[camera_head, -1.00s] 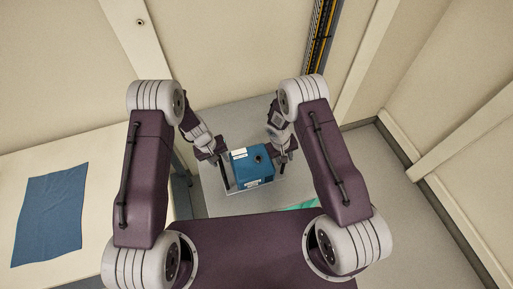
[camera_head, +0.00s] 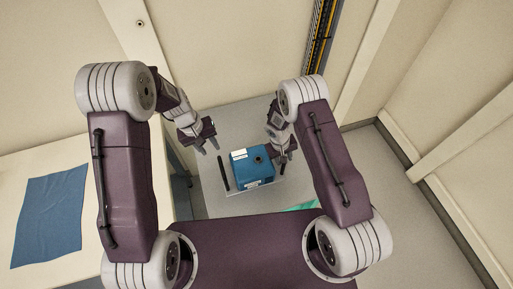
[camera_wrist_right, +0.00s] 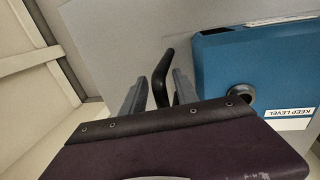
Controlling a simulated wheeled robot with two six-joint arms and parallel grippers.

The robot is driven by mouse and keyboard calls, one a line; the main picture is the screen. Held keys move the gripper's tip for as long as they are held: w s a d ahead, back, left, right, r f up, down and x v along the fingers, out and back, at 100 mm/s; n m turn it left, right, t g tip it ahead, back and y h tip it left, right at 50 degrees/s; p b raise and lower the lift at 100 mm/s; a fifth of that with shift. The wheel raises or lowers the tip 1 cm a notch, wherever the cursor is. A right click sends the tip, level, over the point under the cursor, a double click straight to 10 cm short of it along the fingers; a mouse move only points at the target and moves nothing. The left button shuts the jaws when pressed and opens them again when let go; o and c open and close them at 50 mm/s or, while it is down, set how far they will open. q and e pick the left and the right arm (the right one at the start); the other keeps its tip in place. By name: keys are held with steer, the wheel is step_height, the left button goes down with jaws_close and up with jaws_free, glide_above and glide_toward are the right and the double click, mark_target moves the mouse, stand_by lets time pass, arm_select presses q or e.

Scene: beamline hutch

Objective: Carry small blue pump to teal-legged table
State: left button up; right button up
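The small blue pump (camera_head: 252,169) sits upright on a grey tabletop (camera_head: 228,123), with a white label on top and a dark round port. A dark handle (camera_head: 223,174) stands at its left side. My left gripper (camera_head: 210,147) is open and empty, above and behind that handle, apart from it. My right gripper (camera_head: 284,156) is at the pump's right side. In the right wrist view its fingers (camera_wrist_right: 158,92) stand on both sides of a black handle (camera_wrist_right: 163,75), with a narrow gap showing. The pump's "KEEP LEVEL" label shows there too.
A teal part (camera_head: 303,206) shows at the grey table's near right edge. A cream table (camera_head: 110,155) with a blue cloth (camera_head: 50,215) stands at the left. Walls close in behind; open floor (camera_head: 385,190) lies at the right.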

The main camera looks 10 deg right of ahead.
step_height(320, 180, up, 12)
steer(key=a, duration=0.2)
steer(key=shift+s+f, duration=0.15)
steer(key=shift+s, duration=0.1)
